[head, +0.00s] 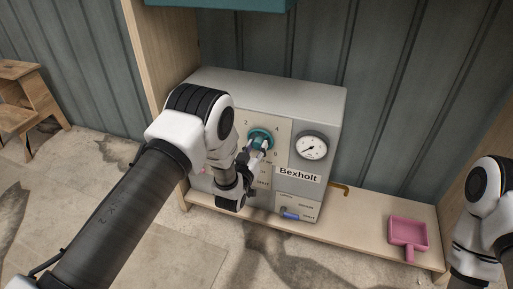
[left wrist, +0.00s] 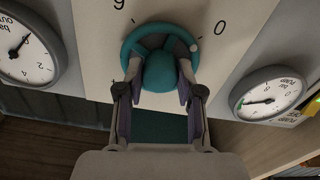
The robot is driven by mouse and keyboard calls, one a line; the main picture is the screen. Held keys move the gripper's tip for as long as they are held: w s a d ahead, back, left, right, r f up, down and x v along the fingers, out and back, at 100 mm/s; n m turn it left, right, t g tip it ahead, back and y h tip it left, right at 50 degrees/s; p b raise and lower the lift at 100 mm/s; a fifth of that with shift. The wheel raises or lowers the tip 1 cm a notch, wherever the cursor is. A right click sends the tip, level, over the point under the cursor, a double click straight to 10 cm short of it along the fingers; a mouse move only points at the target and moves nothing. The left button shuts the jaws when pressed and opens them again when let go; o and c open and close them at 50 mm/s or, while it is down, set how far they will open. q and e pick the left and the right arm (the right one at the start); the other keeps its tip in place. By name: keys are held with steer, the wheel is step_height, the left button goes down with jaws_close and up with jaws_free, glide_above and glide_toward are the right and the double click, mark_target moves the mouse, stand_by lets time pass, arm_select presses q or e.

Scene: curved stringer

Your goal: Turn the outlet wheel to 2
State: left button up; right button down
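The outlet wheel, a teal handwheel (head: 261,135), sits on the front panel of a grey Bexholt box, among printed numbers. It also shows in the left wrist view (left wrist: 160,68), where a pale dot on its rim lies at the upper right, toward the figure that looks like 0 (left wrist: 220,27). My left gripper (head: 254,149) is at the wheel. In the left wrist view its two fingers (left wrist: 160,82) stand either side of the hub, apart, with their tips within the rim. Small gaps seem to show beside the hub; contact is unclear. My right gripper is out of view.
A round gauge (head: 311,147) is right of the wheel. A blue lever (head: 291,216) is low on the box (head: 320,95). A pink dustpan-like scoop (head: 408,234) lies on the wooden shelf (head: 365,225) at right. A wooden stool (head: 30,105) stands at far left.

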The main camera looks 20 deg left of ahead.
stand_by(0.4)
arm_select(q)
steer(key=m+p, duration=0.1)
steer(key=m, duration=0.2)
steer(key=shift+r+m, duration=0.1)
steer(key=shift+m, duration=0.3)
steer(key=m+p, duration=0.1)
steer(key=m, duration=0.3)
steer(key=m+p, duration=0.1)
steer(key=m, duration=0.4)
steer(key=m+p, duration=0.1)
steer(key=m, duration=0.3)
steer(key=shift+m, duration=0.4)
steer(key=o, duration=1.2)
steer(key=shift+c, duration=0.2)
